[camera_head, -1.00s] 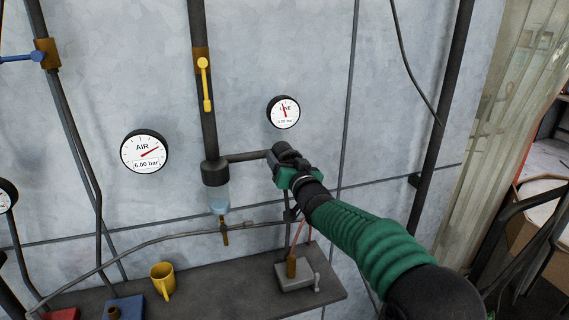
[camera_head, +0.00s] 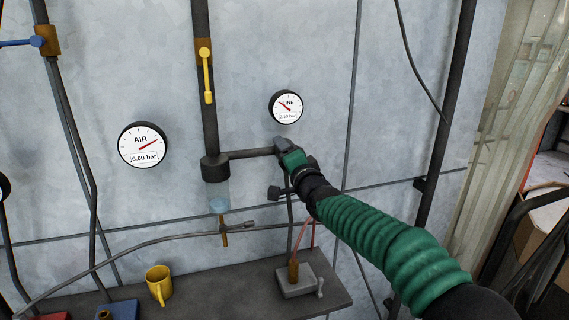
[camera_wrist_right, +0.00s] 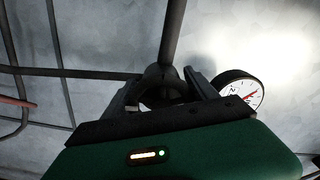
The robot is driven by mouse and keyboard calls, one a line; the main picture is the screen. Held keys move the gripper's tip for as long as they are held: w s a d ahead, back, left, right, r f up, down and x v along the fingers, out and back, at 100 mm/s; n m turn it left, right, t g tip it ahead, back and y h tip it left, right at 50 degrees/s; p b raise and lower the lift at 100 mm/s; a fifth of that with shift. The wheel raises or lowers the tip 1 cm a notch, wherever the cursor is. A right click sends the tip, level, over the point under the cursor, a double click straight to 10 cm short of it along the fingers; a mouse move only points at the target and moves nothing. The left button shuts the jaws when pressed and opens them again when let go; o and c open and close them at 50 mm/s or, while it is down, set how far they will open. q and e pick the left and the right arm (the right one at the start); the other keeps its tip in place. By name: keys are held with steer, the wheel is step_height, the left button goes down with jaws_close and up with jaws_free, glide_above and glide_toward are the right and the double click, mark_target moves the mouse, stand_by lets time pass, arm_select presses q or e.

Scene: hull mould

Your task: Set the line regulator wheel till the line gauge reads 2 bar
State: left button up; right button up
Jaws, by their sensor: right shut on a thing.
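The line gauge (camera_head: 286,107) is a round white dial with a black rim on the wall. Its red needle points to the upper left, and its small readout looks like about 2.5 bar, though the digits are blurred. It also shows in the right wrist view (camera_wrist_right: 240,92). My right gripper (camera_head: 283,146) is shut on the regulator wheel, just below the gauge at the end of a short side pipe. In the right wrist view the dark wheel (camera_wrist_right: 162,92) sits between the two fingers, partly hidden by them. My left gripper is out of view.
The air gauge (camera_head: 143,145) reads 6.00 bar. A yellow lever valve (camera_head: 206,75) is on the vertical pipe, with a clear bowl (camera_head: 218,196) below. The shelf (camera_head: 225,285) holds a yellow mug (camera_head: 159,284) and a grey block (camera_head: 295,281).

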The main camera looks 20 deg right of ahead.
steer(key=shift+d+f+m+b, duration=0.1)
steer(key=shift+m+b, duration=0.25)
steer(key=shift+m, duration=0.25)
steer(key=o, duration=1.4)
steer(key=shift+s+d, duration=0.1)
steer(key=shift+s, duration=0.05)
steer(key=shift+d, duration=0.15)
